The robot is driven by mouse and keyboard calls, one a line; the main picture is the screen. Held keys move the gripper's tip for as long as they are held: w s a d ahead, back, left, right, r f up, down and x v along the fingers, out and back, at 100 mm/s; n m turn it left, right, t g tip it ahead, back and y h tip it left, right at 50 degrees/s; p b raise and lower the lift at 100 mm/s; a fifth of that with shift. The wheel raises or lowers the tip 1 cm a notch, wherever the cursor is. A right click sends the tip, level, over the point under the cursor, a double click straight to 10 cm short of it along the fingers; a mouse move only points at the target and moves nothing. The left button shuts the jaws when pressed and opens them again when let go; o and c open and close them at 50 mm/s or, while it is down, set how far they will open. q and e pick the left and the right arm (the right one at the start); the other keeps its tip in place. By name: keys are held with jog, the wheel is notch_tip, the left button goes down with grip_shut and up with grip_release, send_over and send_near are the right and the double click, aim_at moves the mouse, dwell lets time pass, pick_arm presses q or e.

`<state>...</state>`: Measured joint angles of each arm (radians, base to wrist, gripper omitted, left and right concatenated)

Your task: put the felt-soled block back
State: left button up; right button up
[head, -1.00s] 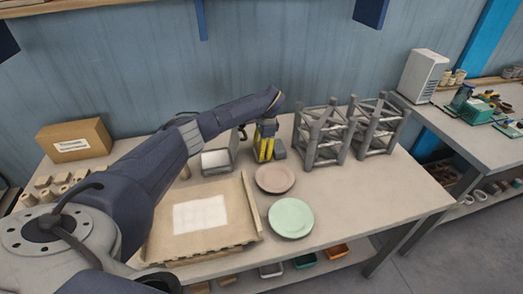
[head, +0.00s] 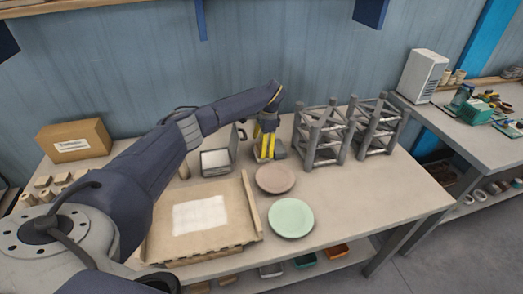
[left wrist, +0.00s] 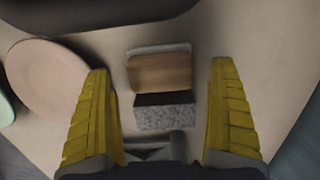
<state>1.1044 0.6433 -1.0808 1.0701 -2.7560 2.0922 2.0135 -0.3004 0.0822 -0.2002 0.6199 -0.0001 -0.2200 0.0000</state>
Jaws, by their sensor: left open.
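The felt-soled block (left wrist: 162,85) shows in the left wrist view as a wooden block with a speckled grey felt layer (left wrist: 166,116) facing the camera's lower side. My left gripper (left wrist: 162,108) is open, with one yellow finger on either side of the block and a visible gap at each. In the head view my left gripper (head: 266,146) points down at the back of the table, left of the grey racks; the block is mostly hidden by the fingers there. My right gripper is not in view.
A pink plate (head: 276,179) and a green plate (head: 291,218) lie in front of the gripper. Two grey racks (head: 322,140) (head: 378,128) stand to the right. The table's right front is clear.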

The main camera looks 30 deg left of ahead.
pick_arm(q)
notch_tip(320, 180, up, 10)
jog(key=w+d, duration=0.1)
jog(key=shift+f, duration=0.15)
dwell(0.5)
